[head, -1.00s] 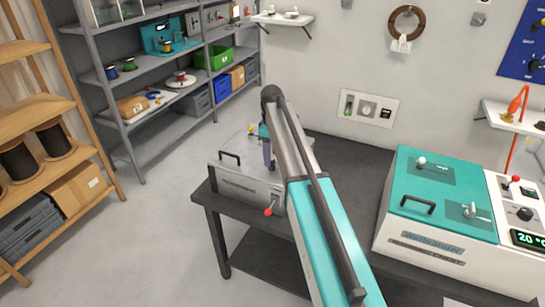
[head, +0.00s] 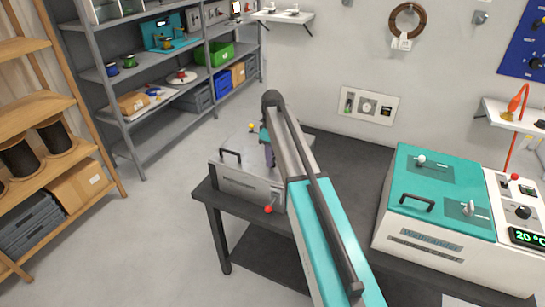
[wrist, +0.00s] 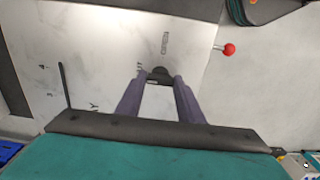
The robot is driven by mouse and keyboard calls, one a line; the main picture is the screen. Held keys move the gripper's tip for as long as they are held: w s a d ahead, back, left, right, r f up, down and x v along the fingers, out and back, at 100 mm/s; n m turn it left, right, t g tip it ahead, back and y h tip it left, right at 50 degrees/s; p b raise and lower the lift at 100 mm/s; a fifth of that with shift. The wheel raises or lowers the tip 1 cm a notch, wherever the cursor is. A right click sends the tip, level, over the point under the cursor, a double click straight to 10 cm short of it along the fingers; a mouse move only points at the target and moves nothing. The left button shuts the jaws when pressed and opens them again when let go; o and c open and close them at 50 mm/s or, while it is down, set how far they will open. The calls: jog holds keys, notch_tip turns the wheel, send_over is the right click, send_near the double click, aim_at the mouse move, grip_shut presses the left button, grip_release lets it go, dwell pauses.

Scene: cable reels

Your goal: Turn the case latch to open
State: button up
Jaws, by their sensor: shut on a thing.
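The grey metal case (head: 232,184) stands on the dark table, with a black handle on its top. In the wrist view its pale top (wrist: 90,50) bears the printed word OPEN. My gripper (wrist: 158,78) has its two purple fingers shut on a small dark latch (wrist: 160,71) beside that word. The fingertips hide part of the latch, and its exact angle cannot be told. In the head view my gripper (head: 268,155) is at the case top, partly hidden by my arm. A red-balled lever (head: 268,209) sticks out at the case's front; its ball also shows in the wrist view (wrist: 230,49).
A teal-topped machine (head: 440,195) with a handle, knobs and a lit display stands to the right. A grey shelf rack (head: 165,100) with bins and reels is at the back left, and a wooden rack (head: 60,150) at the left. Bare dark tabletop (head: 345,165) lies behind my arm.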

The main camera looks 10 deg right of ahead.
jog(key=shift+m+b, duration=0.4)
jog(key=shift+m, duration=0.1)
jog(key=m+b, duration=0.2)
jog(key=m, duration=0.1)
jog(key=shift+f, duration=0.1)
jog(key=m+b, duration=0.2)
jog(key=m, duration=0.2)
jog(key=shift+m, duration=0.4)
jog(key=m+b, duration=0.1)
jog(key=m, duration=0.3)
jog(key=m+b, duration=0.1)
jog(key=m, duration=0.4)
jog(key=o, duration=1.1)
jog(key=shift+c, duration=0.2)
jog(key=shift+r, duration=0.25)
